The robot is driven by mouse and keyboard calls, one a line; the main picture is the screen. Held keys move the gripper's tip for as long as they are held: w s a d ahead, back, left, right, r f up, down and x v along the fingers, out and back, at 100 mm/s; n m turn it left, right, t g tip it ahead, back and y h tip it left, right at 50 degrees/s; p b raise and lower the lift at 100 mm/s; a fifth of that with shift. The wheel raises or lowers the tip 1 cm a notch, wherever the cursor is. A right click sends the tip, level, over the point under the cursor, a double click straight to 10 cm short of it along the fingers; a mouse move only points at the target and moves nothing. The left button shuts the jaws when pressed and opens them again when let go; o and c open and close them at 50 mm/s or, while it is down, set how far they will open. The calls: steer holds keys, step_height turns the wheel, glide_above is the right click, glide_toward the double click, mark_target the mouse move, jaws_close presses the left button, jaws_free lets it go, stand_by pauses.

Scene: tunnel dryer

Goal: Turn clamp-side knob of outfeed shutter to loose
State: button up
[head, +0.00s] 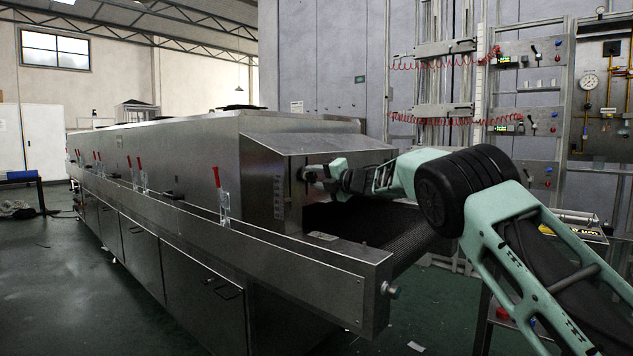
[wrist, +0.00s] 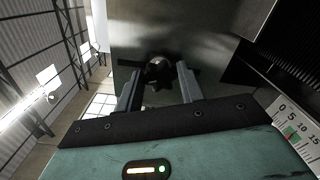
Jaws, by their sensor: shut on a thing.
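The tunnel dryer (head: 180,160) is a long steel housing with a sloped hood over its outfeed end. A small dark round knob (wrist: 158,70) sits on the dryer's metal face in the wrist view, between the fingertips of my gripper (wrist: 158,82). My gripper is shut on this knob. In the head view my gripper (head: 306,173) reaches under the hood to the end face, and its fingers and arm hide the knob there. The knob's pointer or setting marks cannot be made out.
A dark mesh conveyor belt (head: 385,222) runs out below my arm. Steel side rails (head: 300,245) flank it. Red-handled levers (head: 217,178) stand along the dryer's near side. A numbered scale (wrist: 295,130) shows at the wrist view's right. Green floor (head: 50,270) is open at left.

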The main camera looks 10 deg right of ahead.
steer(key=shift+f, duration=0.15)
steer(key=o, duration=1)
steer(key=shift+s, duration=0.1)
steer(key=v, duration=1.7)
steer(key=shift+d, duration=0.1)
